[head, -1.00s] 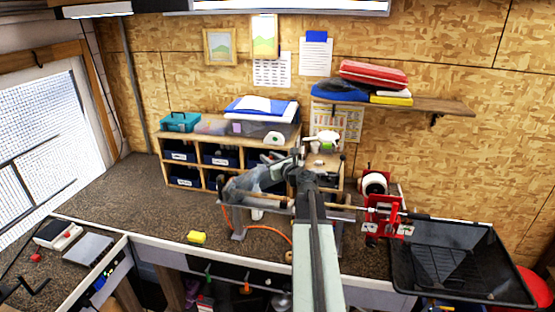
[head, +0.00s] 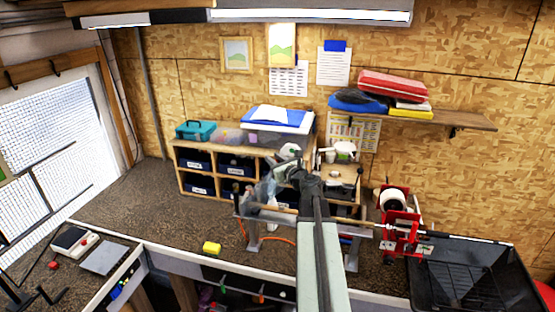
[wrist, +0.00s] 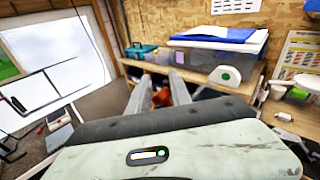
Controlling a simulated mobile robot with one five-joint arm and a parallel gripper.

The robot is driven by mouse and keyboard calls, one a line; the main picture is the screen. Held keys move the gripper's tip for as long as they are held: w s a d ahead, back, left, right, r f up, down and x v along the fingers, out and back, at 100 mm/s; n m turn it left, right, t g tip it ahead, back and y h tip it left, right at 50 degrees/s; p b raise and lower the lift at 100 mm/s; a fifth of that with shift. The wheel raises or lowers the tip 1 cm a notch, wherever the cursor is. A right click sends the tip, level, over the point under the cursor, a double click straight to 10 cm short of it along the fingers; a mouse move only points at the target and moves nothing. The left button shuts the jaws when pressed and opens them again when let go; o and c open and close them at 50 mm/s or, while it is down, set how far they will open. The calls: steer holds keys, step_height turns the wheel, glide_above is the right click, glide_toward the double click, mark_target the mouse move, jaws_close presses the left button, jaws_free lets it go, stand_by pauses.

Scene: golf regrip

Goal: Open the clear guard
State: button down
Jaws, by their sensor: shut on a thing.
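The clear guard (head: 267,188) is a smoky see-through panel above the left part of a grey metal stand (head: 253,236). In the head view it looks narrow and raised, partly hidden by my arm. My gripper (head: 283,172) is at its upper right edge. In the wrist view my gripper (wrist: 162,88) shows two pale fingers, shut with an orange-red piece (wrist: 162,97) between them, which appears to be the guard's grip. The exact contact is hard to make out. A golf shaft (head: 350,221) runs across the stand below.
A red clamp (head: 400,238) holds the shaft at the right, beside a black tray (head: 470,285). A wooden cubby shelf (head: 180,168) with blue bins stands behind. The left benchtop is mostly clear.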

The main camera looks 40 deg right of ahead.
steer(key=shift+w+a+f+y, duration=0.2)
steer(key=shift+a+y, duration=0.1)
steer(key=shift+a, duration=0.25)
steer(key=c, duration=1.2)
jaws_free()
steer(key=shift+a, duration=0.1)
steer(key=shift+w+a, duration=0.2)
steer(key=shift+w, duration=0.15)
steer(key=shift+d, duration=0.2)
steer(key=shift+d, duration=0.1)
steer(key=shift+s, duration=0.1)
